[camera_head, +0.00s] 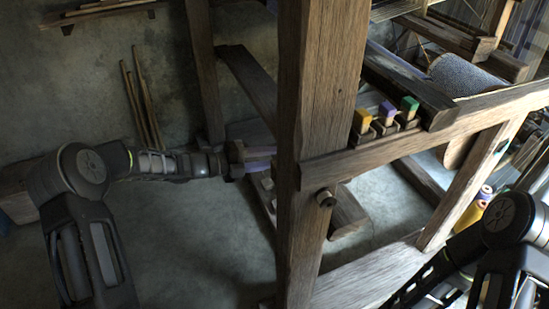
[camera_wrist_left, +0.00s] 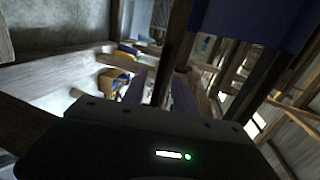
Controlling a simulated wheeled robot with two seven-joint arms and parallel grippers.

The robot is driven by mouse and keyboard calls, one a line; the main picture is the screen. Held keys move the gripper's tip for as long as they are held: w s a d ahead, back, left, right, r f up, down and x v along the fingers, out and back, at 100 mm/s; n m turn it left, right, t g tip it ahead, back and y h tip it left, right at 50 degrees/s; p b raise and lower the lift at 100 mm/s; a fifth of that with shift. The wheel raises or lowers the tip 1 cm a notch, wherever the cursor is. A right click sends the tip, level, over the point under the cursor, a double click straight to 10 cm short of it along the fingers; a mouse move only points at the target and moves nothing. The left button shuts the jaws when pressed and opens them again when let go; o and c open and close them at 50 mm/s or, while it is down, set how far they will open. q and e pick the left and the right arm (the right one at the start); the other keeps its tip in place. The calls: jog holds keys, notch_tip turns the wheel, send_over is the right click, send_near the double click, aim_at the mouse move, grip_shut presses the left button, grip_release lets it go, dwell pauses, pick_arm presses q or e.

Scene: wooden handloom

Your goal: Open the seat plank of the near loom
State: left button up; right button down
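The near loom is a dark timber frame with a thick upright post (camera_head: 300,220) at the centre of the head view. A dark plank (camera_head: 248,80) slants between the rear post and this post; I cannot tell for sure that it is the seat plank. My left gripper (camera_head: 262,158) reaches in from the left, below that plank and beside the post, which partly hides its tips. In the left wrist view its two bluish fingers (camera_wrist_left: 160,92) stand apart, with no held thing visible between them. My right arm shows at the lower right, but its gripper is out of view.
A side beam (camera_head: 430,135) runs right from the post. Yellow, purple and green-topped blocks (camera_head: 387,113) stand beside it. A wound roll (camera_head: 465,75) lies behind. Sticks (camera_head: 142,100) lean on the left wall. The floor (camera_head: 190,240) at left is clear.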

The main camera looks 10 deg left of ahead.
pick_arm(q)
jog(key=shift+x, duration=1)
jog(key=shift+c, duration=0.2)
grip_shut()
dwell(0.5)
